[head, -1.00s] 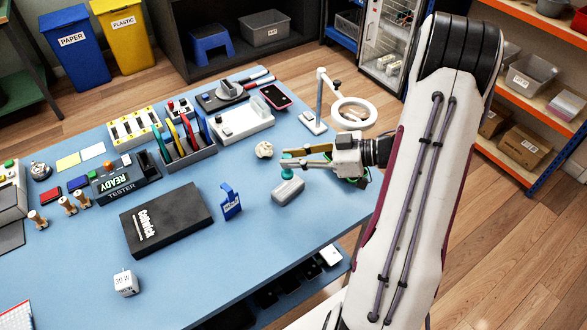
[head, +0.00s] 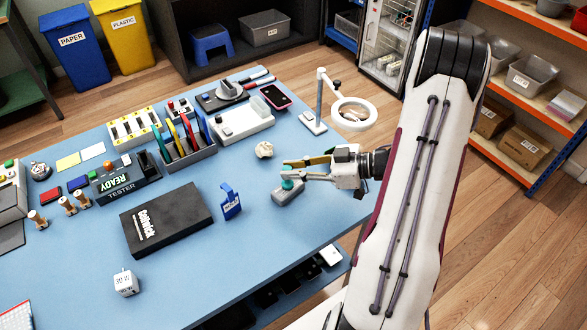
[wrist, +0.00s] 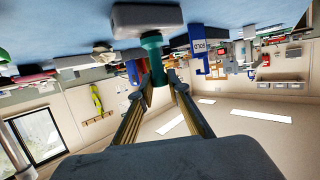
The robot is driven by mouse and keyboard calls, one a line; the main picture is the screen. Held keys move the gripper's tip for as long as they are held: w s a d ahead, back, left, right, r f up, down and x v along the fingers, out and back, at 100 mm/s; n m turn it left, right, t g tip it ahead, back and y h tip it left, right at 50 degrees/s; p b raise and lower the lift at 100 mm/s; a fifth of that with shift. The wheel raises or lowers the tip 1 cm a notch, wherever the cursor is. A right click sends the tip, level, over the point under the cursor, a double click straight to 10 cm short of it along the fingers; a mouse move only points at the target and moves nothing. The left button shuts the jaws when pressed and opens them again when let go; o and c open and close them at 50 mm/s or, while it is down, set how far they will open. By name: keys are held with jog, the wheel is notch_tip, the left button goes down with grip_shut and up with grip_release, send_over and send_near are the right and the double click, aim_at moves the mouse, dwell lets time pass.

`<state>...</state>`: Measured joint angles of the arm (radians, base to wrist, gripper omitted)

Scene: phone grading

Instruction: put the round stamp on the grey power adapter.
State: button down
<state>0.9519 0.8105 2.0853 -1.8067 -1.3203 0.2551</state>
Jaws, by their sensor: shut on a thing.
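The round stamp (head: 288,184) is teal; its lower part shows just below my fingers in the head view. In the wrist view the stamp (wrist: 154,58) stands between my fingertips. My gripper (head: 287,170) is shut on the stamp, reaching in from the right. The grey power adapter (head: 288,195) is a rounded block lying on the table directly under the stamp. In the wrist view the adapter (wrist: 147,19) meets the stamp's end with no clear gap; I cannot tell whether they touch firmly. My lower finger hides part of the stamp.
A blue stand (head: 231,203) and a black box (head: 165,220) are left of the adapter. A crumpled pale object (head: 264,150) lies behind it. A ring magnifier lamp (head: 354,113) stands behind my gripper. The blue table (head: 270,240) is clear in front.

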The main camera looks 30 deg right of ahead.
jog(key=shift+f, duration=0.15)
jog(key=c, duration=1.9)
grip_release()
jog(key=shift+r, duration=0.2)
jog(key=shift+v, duration=5.95)
jog(key=shift+d, duration=0.1)
